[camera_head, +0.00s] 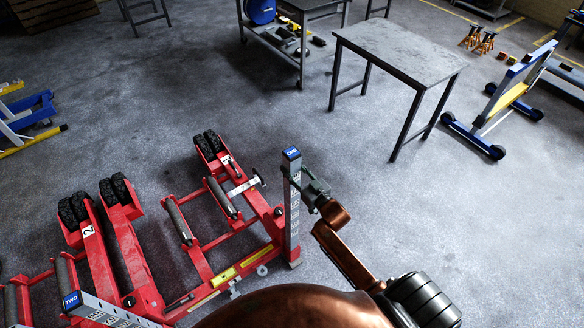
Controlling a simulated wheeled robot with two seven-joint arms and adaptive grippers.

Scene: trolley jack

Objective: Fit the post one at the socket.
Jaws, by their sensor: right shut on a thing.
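A tall grey post (291,215) with dark markings and a blue cap stands about upright at the right end of a red trolley jack (248,258). The cap's label seems to read "TWO". My right gripper (297,182) is shut on the post's upper part, coming from the right. The post's foot is close to the jack's corner. I cannot tell whether it is in a socket or just beside it; no socket opening shows clearly. A second grey post (108,312) with a blue "TWO" cap shows at the lower left, partly cut off. My left gripper is not in view.
The red jack has black wheels (209,144) and ramps marked 1 and 2. A grey table (398,48) and a trolley bench (280,40) stand behind. A blue and yellow wheeled frame (503,98) stands at the right. The floor between is clear.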

